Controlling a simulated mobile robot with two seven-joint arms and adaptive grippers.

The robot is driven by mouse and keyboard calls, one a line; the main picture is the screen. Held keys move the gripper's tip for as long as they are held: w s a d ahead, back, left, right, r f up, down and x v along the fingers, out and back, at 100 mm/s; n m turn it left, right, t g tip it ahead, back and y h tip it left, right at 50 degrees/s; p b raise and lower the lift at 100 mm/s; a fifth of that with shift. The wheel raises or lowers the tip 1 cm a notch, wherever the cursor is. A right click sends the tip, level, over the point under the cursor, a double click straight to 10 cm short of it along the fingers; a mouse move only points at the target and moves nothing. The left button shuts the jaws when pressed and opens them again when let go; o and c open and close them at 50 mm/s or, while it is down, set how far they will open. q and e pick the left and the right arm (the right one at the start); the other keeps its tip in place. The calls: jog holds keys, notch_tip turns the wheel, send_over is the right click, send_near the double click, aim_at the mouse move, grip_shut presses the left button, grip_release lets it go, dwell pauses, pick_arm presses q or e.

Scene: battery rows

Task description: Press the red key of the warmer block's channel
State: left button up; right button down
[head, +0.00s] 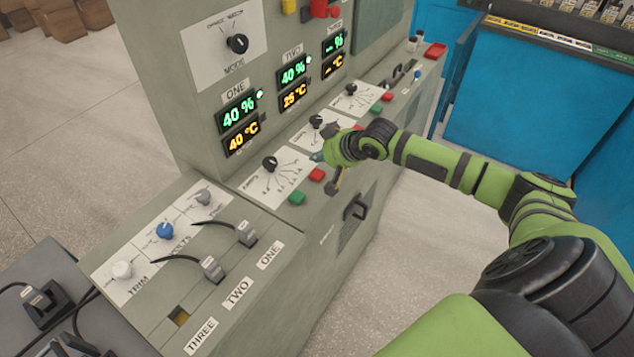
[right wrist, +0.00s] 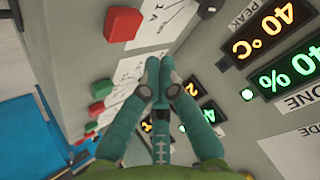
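The grey console carries several channels with dials and keys. Display ONE (head: 240,122) reads 40 % and 40 °C; display TWO (head: 294,83) reads 40 % and 25 °C. Channel ONE's red key (head: 317,174) lies beside its green key (head: 297,198); the red key also shows in the right wrist view (right wrist: 122,24).
A handle (head: 356,208) sticks out of the console front. A blue cabinet (head: 530,110) stands behind my right arm.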

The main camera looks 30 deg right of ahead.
aim_at(319, 175)
notch_tip(319, 175, down, 2)
jog(key=shift+f, duration=0.2)
dwell(1.3)
jog(key=shift+f, duration=0.45)
jog(key=shift+f, duration=0.45)
dwell(0.7)
jog(key=shift+r, duration=0.1)
jog(key=shift+r+p, duration=0.7)
jog(key=shift+p, duration=0.1)
